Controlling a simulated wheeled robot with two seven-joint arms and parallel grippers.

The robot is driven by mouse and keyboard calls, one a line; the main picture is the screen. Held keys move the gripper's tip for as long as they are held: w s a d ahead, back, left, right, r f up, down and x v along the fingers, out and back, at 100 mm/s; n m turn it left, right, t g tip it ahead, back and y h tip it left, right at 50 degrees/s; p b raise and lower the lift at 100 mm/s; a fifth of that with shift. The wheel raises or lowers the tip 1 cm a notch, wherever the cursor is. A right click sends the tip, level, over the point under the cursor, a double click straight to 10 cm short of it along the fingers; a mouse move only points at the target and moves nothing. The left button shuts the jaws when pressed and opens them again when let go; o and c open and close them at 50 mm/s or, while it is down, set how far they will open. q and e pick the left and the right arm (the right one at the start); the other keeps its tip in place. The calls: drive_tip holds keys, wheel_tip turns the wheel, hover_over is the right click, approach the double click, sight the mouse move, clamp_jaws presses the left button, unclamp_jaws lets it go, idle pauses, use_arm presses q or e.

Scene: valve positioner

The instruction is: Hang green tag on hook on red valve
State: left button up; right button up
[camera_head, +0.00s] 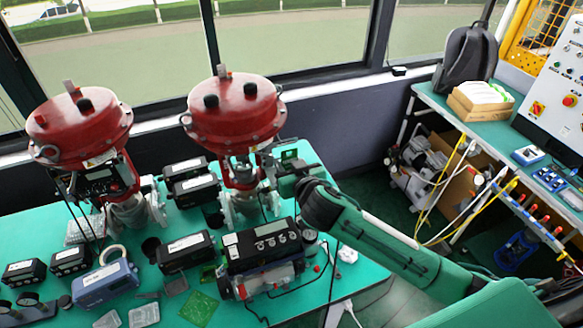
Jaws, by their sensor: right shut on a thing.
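Two red-topped valves stand on the green table (50,235), a left one (80,125) and a right one (235,105). My right arm comes in from the right. Its dark gripper (284,168) is beside the right valve's stem, below the red top, and is shut on a small item. A small green piece, seemingly the green tag (289,154), shows at the gripper. The hook is too small or hidden to make out, and I cannot tell whether the tag touches it. My left gripper is not in view.
Several black boxes, a blue device (104,284) and a flat green card (199,308) lie on the table. A side bench (440,98) stands at right.

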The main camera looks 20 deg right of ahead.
drive_tip(key=shift+w, duration=0.8)
drive_tip(key=b+x, duration=0.1)
drive_tip(key=x, duration=0.3)
drive_tip(key=shift+w+b, duration=0.15)
drive_tip(key=shift+b, duration=0.2)
drive_tip(key=shift+d+f, duration=0.1)
drive_tip(key=shift+f, duration=0.15)
